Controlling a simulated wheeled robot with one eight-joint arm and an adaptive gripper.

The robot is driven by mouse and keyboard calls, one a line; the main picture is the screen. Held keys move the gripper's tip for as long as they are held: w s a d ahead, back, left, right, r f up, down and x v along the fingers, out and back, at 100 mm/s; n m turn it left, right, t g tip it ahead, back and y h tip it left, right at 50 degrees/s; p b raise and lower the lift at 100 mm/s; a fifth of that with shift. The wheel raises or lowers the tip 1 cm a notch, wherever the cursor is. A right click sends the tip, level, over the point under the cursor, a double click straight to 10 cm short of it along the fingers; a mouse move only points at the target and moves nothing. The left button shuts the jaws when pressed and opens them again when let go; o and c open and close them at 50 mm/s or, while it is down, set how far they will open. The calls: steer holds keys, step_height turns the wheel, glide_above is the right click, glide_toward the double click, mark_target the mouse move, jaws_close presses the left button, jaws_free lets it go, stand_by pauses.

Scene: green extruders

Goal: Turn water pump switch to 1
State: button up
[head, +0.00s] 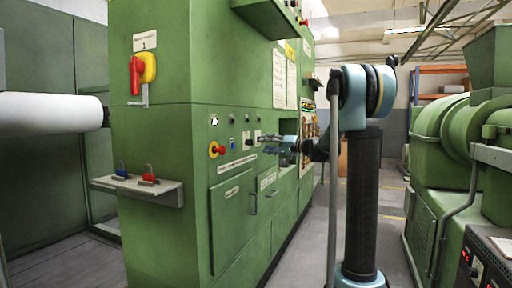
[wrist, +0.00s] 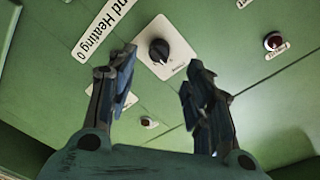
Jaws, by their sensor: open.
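A black rotary switch (wrist: 158,50) on a white plate is on the green panel, seen in the wrist view between and beyond my fingertips. The plate's small print is too small to read, so I cannot tell whether it is the water pump switch. My gripper (wrist: 161,62) is open and empty, one finger on each side of the knob in the picture, with no visible contact. In the head view my gripper (head: 267,144) is close to the control row on the cabinet front (head: 235,120). The fingers hide part of that row.
A label reading "nd Heating 0" (wrist: 103,28) is left of the knob. A red indicator (wrist: 273,41) is to the right. Floor shows right of the cabinet.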

mark_target(251, 143)
steer(key=x, duration=0.8)
